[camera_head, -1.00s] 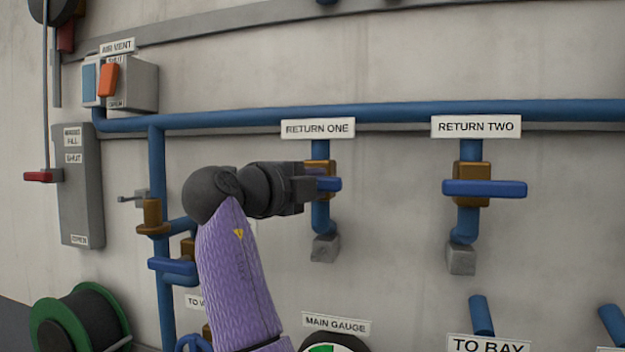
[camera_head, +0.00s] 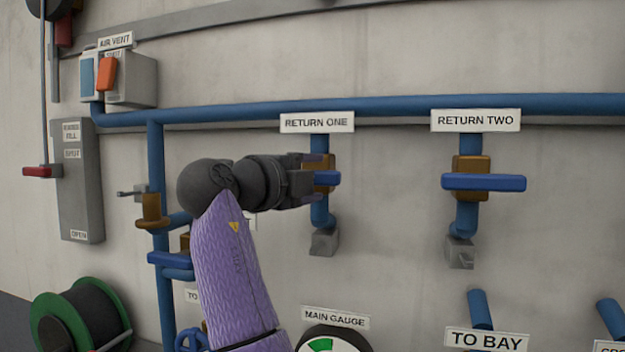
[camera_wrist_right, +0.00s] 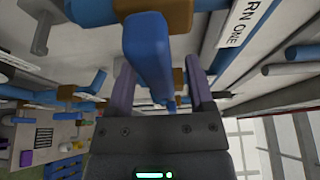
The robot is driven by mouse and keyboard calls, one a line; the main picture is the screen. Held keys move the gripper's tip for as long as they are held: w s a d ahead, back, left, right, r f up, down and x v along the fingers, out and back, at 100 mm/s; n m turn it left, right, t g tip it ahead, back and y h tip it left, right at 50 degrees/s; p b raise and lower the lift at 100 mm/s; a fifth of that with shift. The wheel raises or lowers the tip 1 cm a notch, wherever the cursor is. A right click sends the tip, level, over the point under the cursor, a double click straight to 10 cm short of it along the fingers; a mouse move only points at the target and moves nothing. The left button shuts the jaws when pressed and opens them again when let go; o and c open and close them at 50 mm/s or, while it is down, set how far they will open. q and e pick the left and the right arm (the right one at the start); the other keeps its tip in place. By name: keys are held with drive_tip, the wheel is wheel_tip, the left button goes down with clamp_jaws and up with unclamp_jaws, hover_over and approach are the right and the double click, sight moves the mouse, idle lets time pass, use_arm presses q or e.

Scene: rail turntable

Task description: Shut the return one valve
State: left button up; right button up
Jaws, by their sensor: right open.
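The return one valve has a brown body (camera_head: 320,161) and a blue handle (camera_head: 329,178) on a vertical blue pipe under the RETURN ONE sign (camera_head: 317,122). My right gripper (camera_head: 316,176) is at the handle, coming from the left. In the right wrist view the blue handle (camera_wrist_right: 146,58) lies between the two parted fingers (camera_wrist_right: 160,85). The gripper is open, and I cannot tell whether a finger touches the handle. My left gripper is not in view.
The return two valve (camera_head: 484,182), with a similar blue handle set crosswise, stands to the right. A blue pipe (camera_head: 400,106) runs above. Other valve handles (camera_head: 168,259) and a hose reel (camera_head: 80,318) are at the lower left. The wall between the return valves is free.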

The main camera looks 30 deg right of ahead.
drive_tip(key=b+v, duration=0.3)
drive_tip(key=v, duration=0.6)
drive_tip(key=shift+a, duration=0.2)
drive_tip(key=shift+s, duration=0.1)
